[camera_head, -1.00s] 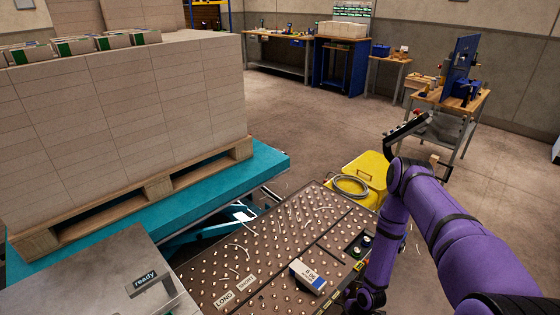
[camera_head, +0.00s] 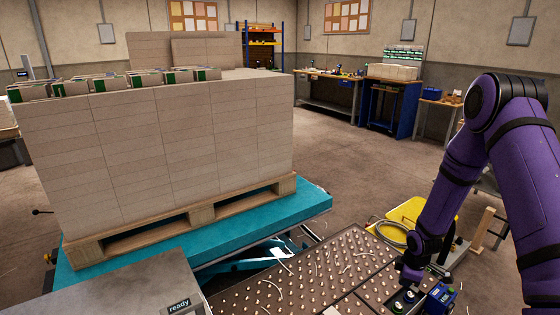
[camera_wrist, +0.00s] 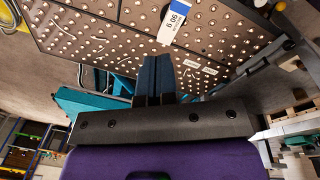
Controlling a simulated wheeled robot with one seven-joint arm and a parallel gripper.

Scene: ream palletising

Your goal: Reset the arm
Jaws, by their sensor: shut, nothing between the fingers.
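My gripper (camera_wrist: 154,80) shows in the wrist view as two dark blue fingers pressed together with nothing between them. Past their tips is the studded table (camera_wrist: 110,45), with a white and blue label block (camera_wrist: 172,22) on it. In the head view my purple arm (camera_head: 500,130) is folded at the right, elbow high and lower link pointing down by the right side of the studded table (camera_head: 320,275). I cannot make out the fingers there.
A pallet (camera_head: 210,212) stacked with reams (camera_head: 170,140) stands on a teal lift (camera_head: 250,232) at left. A grey "ready" panel (camera_head: 150,280) is in front. Open floor (camera_head: 350,165) lies toward the benches.

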